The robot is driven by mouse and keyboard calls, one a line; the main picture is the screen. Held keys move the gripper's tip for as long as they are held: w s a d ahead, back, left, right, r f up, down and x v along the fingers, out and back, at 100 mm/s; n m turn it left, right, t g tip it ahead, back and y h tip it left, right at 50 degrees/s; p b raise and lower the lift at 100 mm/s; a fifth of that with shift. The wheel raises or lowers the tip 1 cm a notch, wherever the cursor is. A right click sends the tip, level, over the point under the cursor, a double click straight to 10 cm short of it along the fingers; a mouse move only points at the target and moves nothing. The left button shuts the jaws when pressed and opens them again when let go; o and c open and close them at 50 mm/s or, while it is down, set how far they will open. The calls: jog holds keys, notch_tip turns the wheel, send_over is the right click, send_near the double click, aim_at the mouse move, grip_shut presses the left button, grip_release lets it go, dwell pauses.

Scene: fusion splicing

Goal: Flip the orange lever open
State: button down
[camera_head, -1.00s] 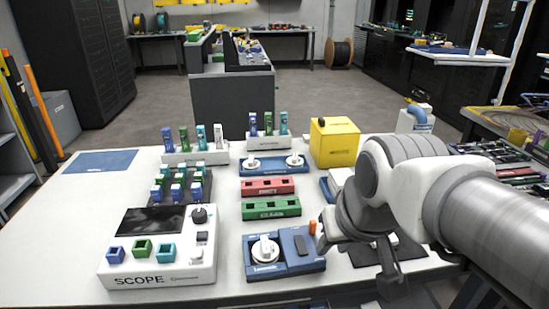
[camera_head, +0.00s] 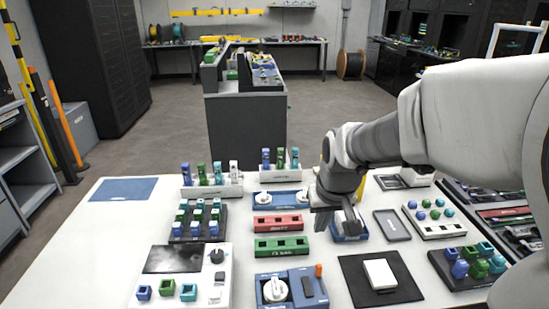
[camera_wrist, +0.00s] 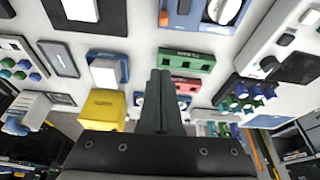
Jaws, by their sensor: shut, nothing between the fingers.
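The small orange lever (camera_head: 318,270) stands up at the back right corner of a blue device with a white round knob. In the wrist view the lever (camera_wrist: 163,18) is at the top, at the edge of the blue device (camera_wrist: 200,14). My gripper (camera_head: 322,222) is above the table, behind the lever and apart from it. In the wrist view the fingers of my gripper (camera_wrist: 161,76) are shut together with nothing between them. They point towards the lever's side of the table.
A green block (camera_head: 281,247) and a red block (camera_head: 278,225) lie left of my gripper. A black mat (camera_head: 352,275) with a white box (camera_head: 380,274) is right of the lever. A yellow box (camera_wrist: 103,108) stands near my gripper.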

aim_at(319, 270)
jog(key=b+x, duration=0.3)
jog(key=x, duration=0.7)
jog(key=shift+f, duration=0.3)
jog(key=shift+s+d+r+b, duration=0.1)
jog(key=shift+s+r+b, duration=0.1)
jog(key=shift+s, duration=0.4)
jog(key=shift+s+r+b, duration=0.15)
jog(key=shift+s, duration=1.3)
jog(key=shift+s, duration=0.1)
